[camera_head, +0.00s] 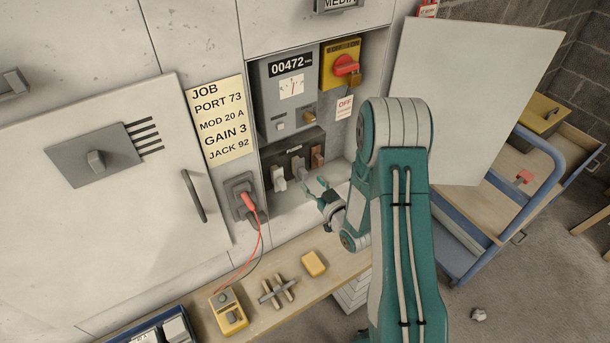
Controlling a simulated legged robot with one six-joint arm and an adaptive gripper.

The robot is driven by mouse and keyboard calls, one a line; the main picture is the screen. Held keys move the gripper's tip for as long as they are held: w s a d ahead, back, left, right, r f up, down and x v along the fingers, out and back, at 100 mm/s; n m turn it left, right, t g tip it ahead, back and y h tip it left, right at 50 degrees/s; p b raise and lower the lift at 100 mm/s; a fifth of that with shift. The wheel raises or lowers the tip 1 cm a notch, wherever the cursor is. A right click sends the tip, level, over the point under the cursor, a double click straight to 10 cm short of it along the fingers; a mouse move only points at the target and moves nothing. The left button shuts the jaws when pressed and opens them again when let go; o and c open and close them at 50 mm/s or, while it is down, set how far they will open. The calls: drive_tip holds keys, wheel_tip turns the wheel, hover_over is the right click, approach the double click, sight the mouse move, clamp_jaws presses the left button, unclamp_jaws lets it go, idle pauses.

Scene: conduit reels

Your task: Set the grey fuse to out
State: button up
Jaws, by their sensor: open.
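A dark fuse block (291,155) sits in the open wall recess below the grey meter. It carries a white fuse (278,178) at left, a grey fuse (298,168) in the middle and a brown fuse (318,156) at right. All three appear seated in the block. My gripper (314,189) is open, in front of the recess, just below and to the right of the grey fuse. Its fingers look empty and apart from the fuses.
The grey meter (289,92) and a yellow switch box with a red knob (341,64) are above. A socket with a red plug (247,203) is at left. The shelf (290,315) holds a yellow tester (228,312). An open door panel (470,90) and a blue trolley (460,262) stand right.

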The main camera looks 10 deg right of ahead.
drive_tip(key=v, duration=0.6)
drive_tip(key=shift+s, duration=0.2)
wheel_tip(320, 180, up, 16)
drive_tip(key=d+m+g+h, duration=0.1)
drive_tip(key=g+h, duration=0.5)
drive_tip(key=s+a+r+m+g, duration=0.1)
drive_tip(key=s+r+g, duration=0.1)
drive_tip(key=s, duration=0.5)
drive_tip(key=s+a+r+g, duration=0.1)
drive_tip(key=s+r, duration=0.3)
drive_tip(key=s, duration=0.4)
drive_tip(key=s+a+r+m+g, duration=0.1)
drive_tip(key=s+a+r+g, duration=0.1)
drive_tip(key=s, duration=0.6)
drive_tip(key=shift+s+a+r+m+g, duration=0.2)
drive_tip(key=shift+a+r+m+g, duration=0.1)
drive_tip(key=shift+a+r, duration=0.3)
drive_tip(key=shift+w+a+f, duration=0.1)
